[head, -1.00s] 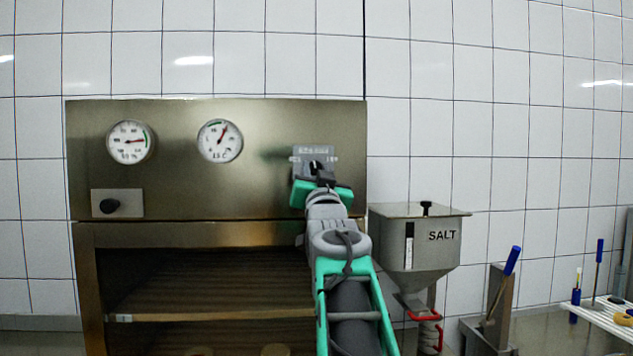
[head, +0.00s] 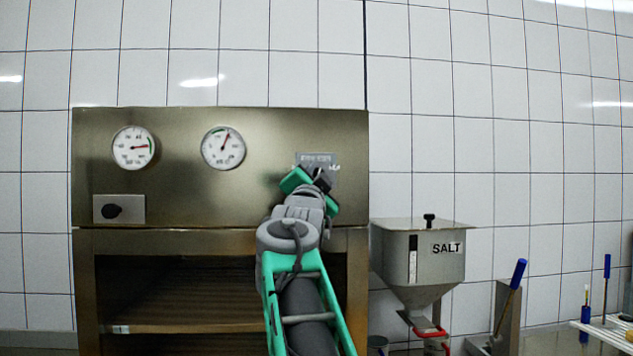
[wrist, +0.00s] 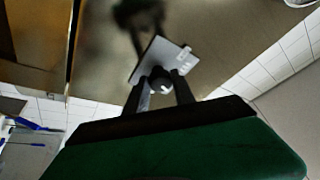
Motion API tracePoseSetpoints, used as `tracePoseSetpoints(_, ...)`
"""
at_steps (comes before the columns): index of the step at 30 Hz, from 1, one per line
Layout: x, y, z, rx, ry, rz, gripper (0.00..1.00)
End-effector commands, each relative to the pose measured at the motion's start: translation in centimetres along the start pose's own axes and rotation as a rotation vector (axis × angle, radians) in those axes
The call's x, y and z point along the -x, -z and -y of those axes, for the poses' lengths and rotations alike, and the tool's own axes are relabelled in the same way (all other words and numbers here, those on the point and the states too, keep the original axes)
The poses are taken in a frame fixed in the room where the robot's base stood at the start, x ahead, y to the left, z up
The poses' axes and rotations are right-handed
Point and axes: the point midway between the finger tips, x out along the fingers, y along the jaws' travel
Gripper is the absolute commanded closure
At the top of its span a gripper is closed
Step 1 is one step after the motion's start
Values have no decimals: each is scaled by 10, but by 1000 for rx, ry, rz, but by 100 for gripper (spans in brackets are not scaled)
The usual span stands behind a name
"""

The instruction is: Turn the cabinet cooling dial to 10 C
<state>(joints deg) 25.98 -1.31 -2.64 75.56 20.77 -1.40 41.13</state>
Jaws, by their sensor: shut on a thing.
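The cabinet (head: 262,192) has a metal front panel. The cooling dial is a dark round knob (wrist: 161,82) on a small light plate (wrist: 178,57), which also shows at the panel's right in the head view (head: 316,158). My gripper (wrist: 160,88) is shut on the knob, one dark finger on each side. In the head view my gripper (head: 318,180) hides most of the knob, and the dial's markings are too blurred to read. A round temperature gauge (head: 223,148) has a red needle pointing up and slightly right.
A second round gauge (head: 134,148) and a black knob on a plate (head: 112,210) are at the panel's left. A grey salt hopper (head: 425,265) stands close on the right of the cabinet. Blue-handled tools (head: 518,274) stand farther right.

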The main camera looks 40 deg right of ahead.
Motion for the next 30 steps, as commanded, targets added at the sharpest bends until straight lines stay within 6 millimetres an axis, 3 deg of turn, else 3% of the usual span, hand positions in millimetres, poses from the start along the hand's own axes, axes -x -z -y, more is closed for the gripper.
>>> tracePoseSetpoints(11, 0, 1, 2, -4, 2, -2, 100)
tracePoseSetpoints(12, 0, 1, 2, -4, 2, -2, 66)
tracePoseSetpoints(18, 0, 1, 1, -3, 1, -1, 50)
tracePoseSetpoints(26, 1, 0, 0, -3, 0, -1, 49)
tracePoseSetpoints(30, 16, -2, -1, -4, 3, 0, 49)
